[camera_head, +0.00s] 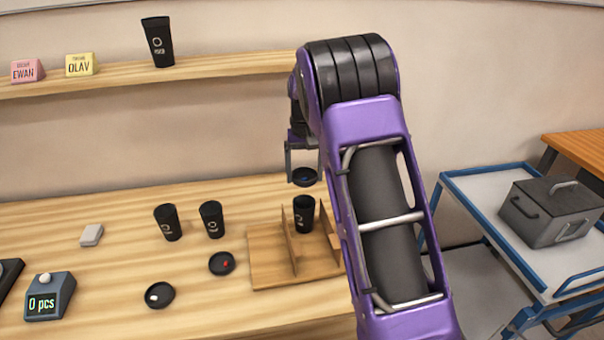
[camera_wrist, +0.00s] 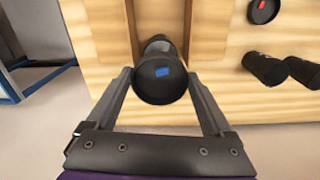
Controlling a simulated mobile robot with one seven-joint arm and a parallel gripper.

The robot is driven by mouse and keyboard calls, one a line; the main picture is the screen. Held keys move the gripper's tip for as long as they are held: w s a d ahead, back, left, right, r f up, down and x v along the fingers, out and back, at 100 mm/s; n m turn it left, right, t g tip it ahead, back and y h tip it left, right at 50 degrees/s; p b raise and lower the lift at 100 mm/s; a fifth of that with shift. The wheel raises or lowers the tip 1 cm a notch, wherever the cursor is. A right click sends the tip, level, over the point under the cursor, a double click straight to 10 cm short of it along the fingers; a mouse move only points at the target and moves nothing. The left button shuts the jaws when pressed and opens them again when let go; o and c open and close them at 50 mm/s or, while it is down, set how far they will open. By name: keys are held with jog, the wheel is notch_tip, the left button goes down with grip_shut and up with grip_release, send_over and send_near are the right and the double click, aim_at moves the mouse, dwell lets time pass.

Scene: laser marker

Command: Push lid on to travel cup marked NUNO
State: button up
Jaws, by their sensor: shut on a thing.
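My gripper (camera_head: 303,172) is shut on a black lid (camera_head: 305,177) with a blue mark. In the wrist view the lid (camera_wrist: 160,82) sits between the two fingers. A black travel cup (camera_head: 303,214) stands upright between the dividers of a wooden holder (camera_head: 267,272). The lid is above this cup and apart from it in the head view. In the wrist view the lid hides most of the cup (camera_wrist: 158,45). Two more black cups (camera_head: 168,222) (camera_head: 212,219) stand to the left. The names on the cups are too small to read.
Lids with a red mark (camera_head: 222,263) and a white mark (camera_head: 159,295) lie on the table. A counter (camera_head: 49,297) reads 0 pcs. The shelf holds another cup (camera_head: 158,42) and EWAN (camera_head: 27,71) and OLAV (camera_head: 81,65) signs. A blue-framed cart (camera_head: 480,190) stands right.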

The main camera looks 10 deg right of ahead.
jog(key=shift+f, duration=1.1)
notch_tip(320, 180, down, 4)
jog(key=b, duration=0.2)
jog(key=shift+b, duration=0.4)
jog(key=shift+f, duration=0.2)
dwell(0.8)
jog(key=o, duration=1.1)
jog(key=shift+r+p, duration=0.1)
jog(key=shift+p, duration=0.25)
